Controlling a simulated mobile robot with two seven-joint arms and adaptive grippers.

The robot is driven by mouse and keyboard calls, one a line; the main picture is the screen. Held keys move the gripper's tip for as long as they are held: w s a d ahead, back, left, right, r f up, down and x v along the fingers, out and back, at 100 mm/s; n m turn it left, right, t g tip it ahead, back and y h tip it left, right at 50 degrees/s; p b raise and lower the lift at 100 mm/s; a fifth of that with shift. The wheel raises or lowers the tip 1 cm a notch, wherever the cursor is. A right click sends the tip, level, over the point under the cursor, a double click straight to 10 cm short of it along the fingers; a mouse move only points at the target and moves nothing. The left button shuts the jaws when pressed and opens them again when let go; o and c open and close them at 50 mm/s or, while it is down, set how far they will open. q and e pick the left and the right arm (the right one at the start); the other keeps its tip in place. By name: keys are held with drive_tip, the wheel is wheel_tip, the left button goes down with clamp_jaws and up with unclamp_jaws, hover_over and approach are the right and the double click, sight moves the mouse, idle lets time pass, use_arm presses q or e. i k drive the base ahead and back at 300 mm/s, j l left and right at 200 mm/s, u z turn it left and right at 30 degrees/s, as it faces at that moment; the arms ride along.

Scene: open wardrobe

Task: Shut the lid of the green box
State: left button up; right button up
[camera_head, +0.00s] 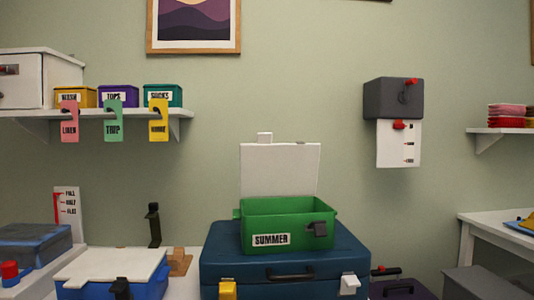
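The green box (320,228) labelled SUMMER sits on top of a blue suitcase (222,262). Its white lid (280,170) stands open, roughly upright at the box's back edge, with a small white tab on its top edge. Neither of my grippers is in view.
A blue box with a white lid (112,266) stands to the left, and a dark upright object (153,225) is behind it. A shelf (150,113) with small labelled boxes is at the upper left. A grey wall box (385,98) hangs at the right. Space above the lid is clear.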

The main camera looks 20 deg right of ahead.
sight(267, 169)
drive_tip(key=i+j, duration=0.7)
